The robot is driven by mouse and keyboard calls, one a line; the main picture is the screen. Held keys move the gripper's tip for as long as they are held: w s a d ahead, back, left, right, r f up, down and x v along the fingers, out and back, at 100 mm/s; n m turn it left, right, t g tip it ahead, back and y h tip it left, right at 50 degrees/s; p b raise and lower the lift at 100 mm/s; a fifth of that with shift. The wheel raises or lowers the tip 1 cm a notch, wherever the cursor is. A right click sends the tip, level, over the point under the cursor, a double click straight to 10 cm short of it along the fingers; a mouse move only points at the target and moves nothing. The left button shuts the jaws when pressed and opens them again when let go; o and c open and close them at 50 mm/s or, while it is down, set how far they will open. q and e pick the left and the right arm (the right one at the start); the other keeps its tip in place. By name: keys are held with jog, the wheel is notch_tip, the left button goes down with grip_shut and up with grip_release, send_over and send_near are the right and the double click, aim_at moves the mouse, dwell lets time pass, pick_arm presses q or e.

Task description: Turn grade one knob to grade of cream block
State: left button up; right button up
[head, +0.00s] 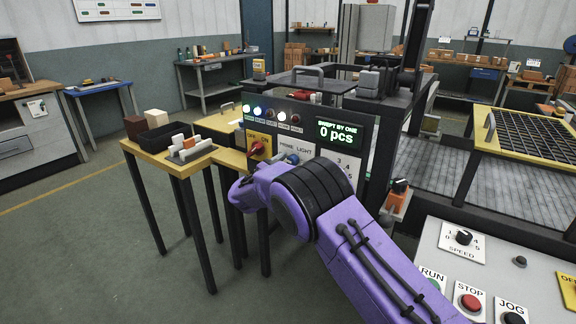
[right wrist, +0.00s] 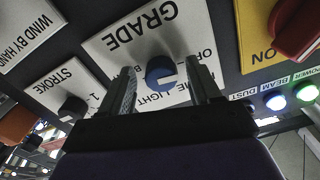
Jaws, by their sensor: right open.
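The grade knob (right wrist: 158,71) is blue with a white mark and sits on a white plate lettered GRADE (right wrist: 117,44), seen upside down in the right wrist view. My right gripper (right wrist: 162,66) is open, with one finger on each side of the knob. I cannot tell if they touch it. In the head view my purple arm hides most of the gripper. My left gripper is not in view.
A red knob on a yellow plate (head: 258,140) sits beside the grade plate, and a stroke knob (right wrist: 73,107) on the other side. Lit indicator lights (head: 257,111) and a green display reading 0 pcs (head: 341,133) are above. A black tray (head: 147,139) is on the side table.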

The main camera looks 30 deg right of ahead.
jog(key=c, duration=1.1)
jog(key=shift+o, duration=0.2)
jog(key=shift+f, duration=0.1)
jog(key=m+b, duration=1.3)
jog(key=m, duration=0.6)
jog(key=shift+w, duration=0.1)
jog(key=shift+r+m+b, duration=0.25)
jog(key=shift+m+b, duration=1.05)
